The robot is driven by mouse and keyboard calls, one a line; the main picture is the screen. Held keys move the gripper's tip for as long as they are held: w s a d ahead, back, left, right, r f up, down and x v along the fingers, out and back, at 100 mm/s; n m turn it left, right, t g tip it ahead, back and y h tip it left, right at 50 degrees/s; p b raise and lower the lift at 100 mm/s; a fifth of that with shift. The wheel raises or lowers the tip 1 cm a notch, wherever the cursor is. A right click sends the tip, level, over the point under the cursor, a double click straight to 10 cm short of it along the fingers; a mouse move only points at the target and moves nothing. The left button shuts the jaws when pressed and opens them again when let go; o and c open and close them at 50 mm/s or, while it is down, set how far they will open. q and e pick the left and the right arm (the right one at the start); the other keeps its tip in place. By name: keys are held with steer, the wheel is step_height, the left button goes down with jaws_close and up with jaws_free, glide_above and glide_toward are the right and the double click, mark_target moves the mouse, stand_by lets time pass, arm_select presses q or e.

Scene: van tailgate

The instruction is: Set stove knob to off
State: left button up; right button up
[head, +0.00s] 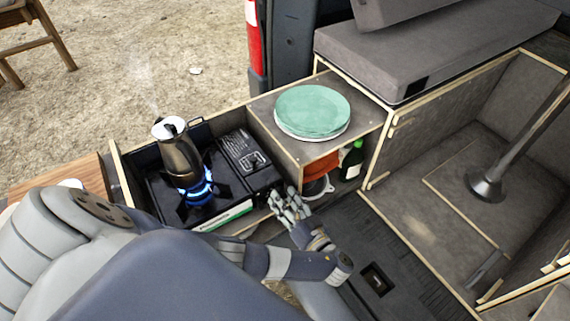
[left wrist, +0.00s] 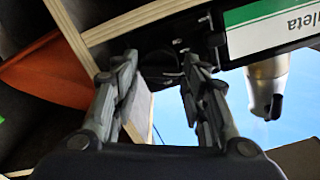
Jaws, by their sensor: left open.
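The black camping stove (head: 222,172) sits in a wooden drawer with a blue flame (head: 201,187) burning under a steaming moka pot (head: 178,155). Its front carries a green and white label, which also shows in the left wrist view (left wrist: 268,22). My left gripper (head: 283,200) is open at the stove's front right corner. In the left wrist view its two fingers (left wrist: 157,75) stand on either side of a dark, round shape beside the label, seemingly the stove knob (left wrist: 168,78). The knob's setting is too dark to read, and in the head view the gripper hides it.
A wooden box right of the stove holds green plates (head: 312,110) on top. An orange item (head: 320,168) and a green bottle (head: 352,160) stand inside it. The box's wooden edge (left wrist: 135,20) runs close to my left fingers. The dark van floor in front is clear.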

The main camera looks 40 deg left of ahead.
arm_select(q)
steer(key=shift+w+a, duration=0.1)
steer(key=c, duration=0.8)
steer(key=shift+o, duration=0.2)
steer(key=shift+m, duration=1.2)
steer(key=m, duration=0.3)
steer(key=shift+w+f+m, duration=0.1)
steer(key=shift+m, duration=0.2)
steer(key=m, duration=0.3)
steer(key=shift+w+f+m+p, duration=0.15)
steer(key=shift+m+p, duration=0.15)
steer(key=shift+m, duration=1.6)
